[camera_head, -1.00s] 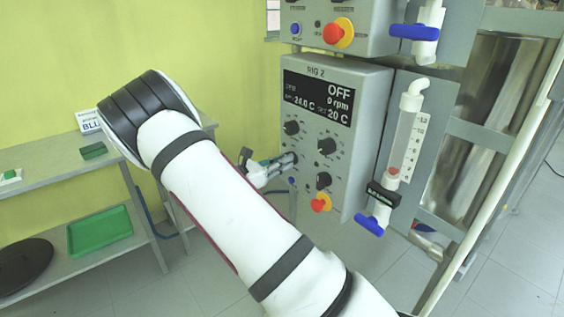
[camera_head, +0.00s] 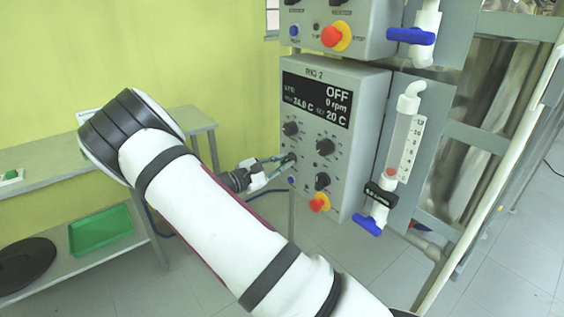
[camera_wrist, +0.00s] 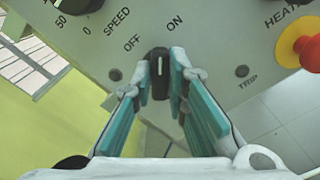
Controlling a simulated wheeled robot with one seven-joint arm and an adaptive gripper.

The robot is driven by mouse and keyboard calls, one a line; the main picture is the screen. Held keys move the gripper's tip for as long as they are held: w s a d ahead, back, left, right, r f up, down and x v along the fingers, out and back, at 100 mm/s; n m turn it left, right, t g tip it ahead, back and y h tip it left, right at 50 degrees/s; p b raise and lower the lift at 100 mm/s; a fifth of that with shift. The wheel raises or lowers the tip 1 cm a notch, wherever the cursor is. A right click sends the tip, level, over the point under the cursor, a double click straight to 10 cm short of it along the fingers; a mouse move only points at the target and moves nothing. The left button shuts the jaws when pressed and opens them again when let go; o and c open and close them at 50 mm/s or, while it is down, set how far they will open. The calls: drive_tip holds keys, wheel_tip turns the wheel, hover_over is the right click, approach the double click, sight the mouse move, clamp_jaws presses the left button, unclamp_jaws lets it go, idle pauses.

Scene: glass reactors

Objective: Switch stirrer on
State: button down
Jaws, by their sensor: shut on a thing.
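The RIG 2 control box (camera_head: 345,180) stands at the centre right in the head view. Its display (camera_head: 317,99) reads OFF, 0 rpm, 24.0 C and 20 C. In the wrist view the black stirrer switch knob (camera_wrist: 160,76) sits below the labels OFF and ON, its white line pointing roughly up in the picture. My gripper (camera_wrist: 161,82) is shut on this knob, a teal-padded finger on each side. In the head view my gripper (camera_head: 287,160) reaches the lower left of the panel, and its fingertips cover the knob.
Red emergency buttons with yellow rings (camera_head: 319,202) (camera_wrist: 306,45) sit on the panel. A valve column with blue handles (camera_head: 368,224) stands right of the box. A shelf with a green tray (camera_head: 100,230) is at the left.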

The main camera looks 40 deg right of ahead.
drive_tip(key=shift+f+m, duration=0.1)
drive_tip(key=shift+m, duration=1.6)
drive_tip(key=c, duration=1.6)
unclamp_jaws()
drive_tip(key=a, duration=1.2)
drive_tip(key=shift+s, duration=0.25)
